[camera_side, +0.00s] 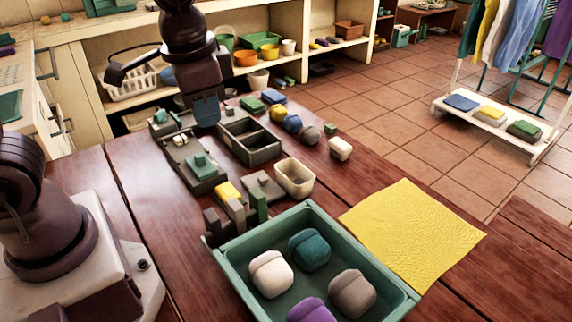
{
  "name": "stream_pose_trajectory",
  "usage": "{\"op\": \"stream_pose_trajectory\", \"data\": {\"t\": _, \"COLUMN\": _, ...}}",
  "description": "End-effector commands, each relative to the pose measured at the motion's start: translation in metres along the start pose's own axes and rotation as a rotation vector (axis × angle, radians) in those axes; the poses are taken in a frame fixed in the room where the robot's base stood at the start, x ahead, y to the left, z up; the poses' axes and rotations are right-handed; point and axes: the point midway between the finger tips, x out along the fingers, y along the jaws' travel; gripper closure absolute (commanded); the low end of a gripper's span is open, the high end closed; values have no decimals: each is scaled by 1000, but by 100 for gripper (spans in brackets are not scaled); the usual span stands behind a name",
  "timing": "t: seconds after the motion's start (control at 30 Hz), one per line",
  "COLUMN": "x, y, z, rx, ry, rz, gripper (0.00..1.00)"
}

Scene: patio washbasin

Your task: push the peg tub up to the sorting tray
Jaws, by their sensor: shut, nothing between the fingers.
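A small cream tub (294,179), which I take as the peg tub, stands upright on the wooden table. Its inside looks empty. A dark divided tray (262,157) with open compartments lies behind it to the left, apart from it. A large green tray (232,270) holding several rolled bundles stands in front of the tub, with a gap between. I cannot tell which tray is the sorting tray. My gripper (206,112) points down, shut and empty, left of the divided tray's far end and well away from the tub.
Dark blocks and fixtures (200,168) crowd the table left of the tub, with a yellow block (228,191) among them. Rolled bundles lie behind it, including a white one (340,148). A flat yellow cloth (413,235) lies to the right. Bare wood shows right of the tub.

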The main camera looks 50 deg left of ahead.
Motion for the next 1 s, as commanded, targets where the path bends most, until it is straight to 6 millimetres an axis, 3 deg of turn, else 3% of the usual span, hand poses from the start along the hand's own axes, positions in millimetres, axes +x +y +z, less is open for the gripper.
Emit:
{"op": "stream_pose_trajectory", "data": {"t": 0.3, "x": 85, "y": 6, "z": -74, "rx": 417, "ry": -284, "rz": -121, "gripper": 100}}
{"op": "stream_pose_trajectory", "data": {"t": 0.6, "x": 187, "y": 13, "z": -129, "rx": 900, "ry": -534, "rz": -257, "gripper": 100}}
{"op": "stream_pose_trajectory", "data": {"t": 0.7, "x": 211, "y": 12, "z": -144, "rx": 1045, "ry": -599, "rz": -301, "gripper": 100}}
{"op": "stream_pose_trajectory", "data": {"t": 0.8, "x": 220, "y": 6, "z": -164, "rx": 1175, "ry": -646, "rz": -354, "gripper": 100}}
{"op": "stream_pose_trajectory", "data": {"t": 0.9, "x": 204, "y": -2, "z": -185, "rx": 1269, "ry": -661, "rz": -401, "gripper": 100}}
{"op": "stream_pose_trajectory", "data": {"t": 1.0, "x": 204, "y": -5, "z": -183, "rx": 1319, "ry": -694, "rz": -391, "gripper": 100}}
